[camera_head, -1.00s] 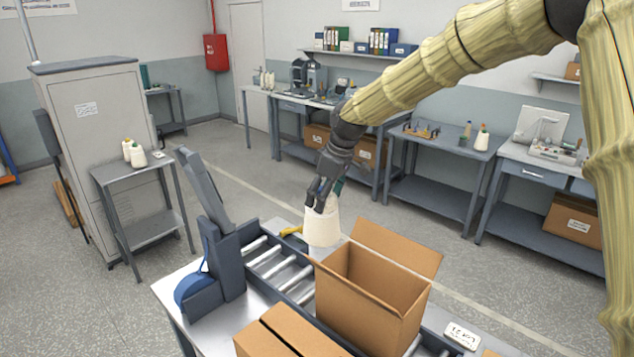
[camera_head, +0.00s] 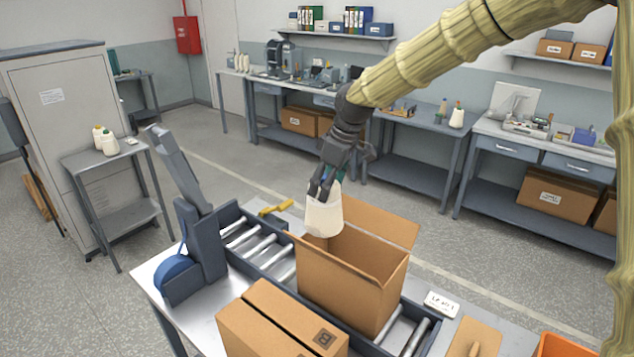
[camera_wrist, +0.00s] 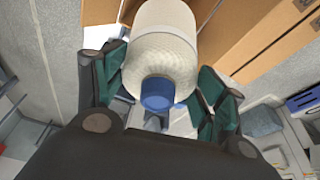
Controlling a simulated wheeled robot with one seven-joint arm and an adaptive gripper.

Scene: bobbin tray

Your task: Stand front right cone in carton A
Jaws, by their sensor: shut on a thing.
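A white cone of yarn (camera_head: 323,216) hangs under my gripper (camera_head: 325,187) in the head view. My gripper is shut on the cone's narrow top end. The cone is upright or nearly so, at the back left edge of an open carton (camera_head: 350,284). I cannot tell whether it touches the carton. In the wrist view the cone (camera_wrist: 165,50) lies between my green-padded fingers (camera_wrist: 160,95), with a blue tip facing the camera. The carton's label and floor are hidden.
The open carton stands on a roller conveyor (camera_head: 252,250). A closed carton (camera_head: 280,325) is in front. A tape dispenser (camera_head: 190,235) stands at the left, a yellow tool (camera_head: 277,207) behind. A label card (camera_head: 441,303) and an orange bin (camera_head: 565,345) are at the right.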

